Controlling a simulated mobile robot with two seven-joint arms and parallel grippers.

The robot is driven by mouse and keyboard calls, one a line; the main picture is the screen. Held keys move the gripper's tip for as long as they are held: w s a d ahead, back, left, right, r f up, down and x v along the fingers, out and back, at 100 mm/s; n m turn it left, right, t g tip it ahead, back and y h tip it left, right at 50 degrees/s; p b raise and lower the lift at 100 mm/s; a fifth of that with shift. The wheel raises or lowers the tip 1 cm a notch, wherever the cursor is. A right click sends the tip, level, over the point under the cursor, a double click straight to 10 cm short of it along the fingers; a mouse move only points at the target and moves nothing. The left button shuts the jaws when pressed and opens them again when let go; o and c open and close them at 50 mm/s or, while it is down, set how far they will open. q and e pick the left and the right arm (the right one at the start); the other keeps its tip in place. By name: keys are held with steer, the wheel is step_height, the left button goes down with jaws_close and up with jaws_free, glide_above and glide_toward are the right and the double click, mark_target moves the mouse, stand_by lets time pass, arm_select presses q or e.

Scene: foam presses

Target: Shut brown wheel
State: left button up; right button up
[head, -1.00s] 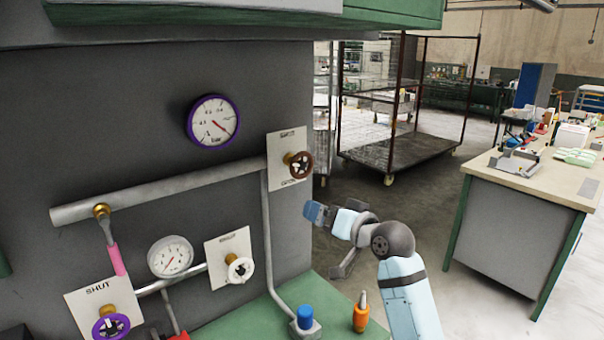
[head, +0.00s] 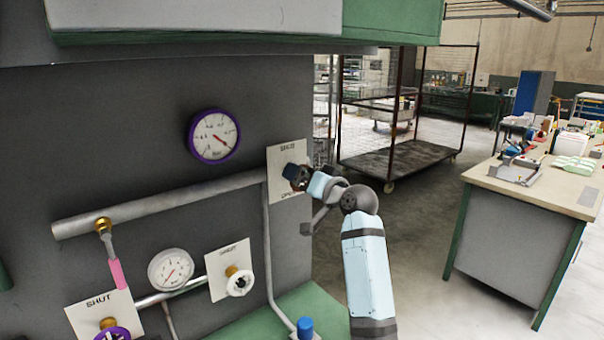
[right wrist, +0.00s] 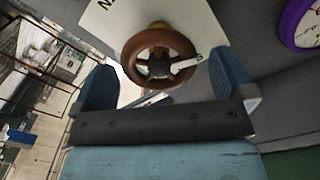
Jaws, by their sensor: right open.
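The brown wheel (right wrist: 159,65) is a small handwheel with a pale pointer, on a brass stem in front of a white plate (right wrist: 105,20). In the right wrist view my right gripper (right wrist: 162,85) is open, with one blue finger on each side of the wheel. Gaps show between the fingers and the rim. My left gripper is in neither current view.
A purple-rimmed gauge (head: 213,136) and a horizontal pipe (head: 165,204) are on the grey wall. A white wheel (head: 239,282) and a purple wheel (head: 113,332) sit lower left. A blue-topped item (head: 305,327) stands on the green ledge. A wire cart (head: 400,165) stands behind.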

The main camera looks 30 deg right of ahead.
steer(key=shift+w+a, duration=0.1)
steer(key=shift+w, duration=0.8)
steer(key=shift+c, duration=0.5)
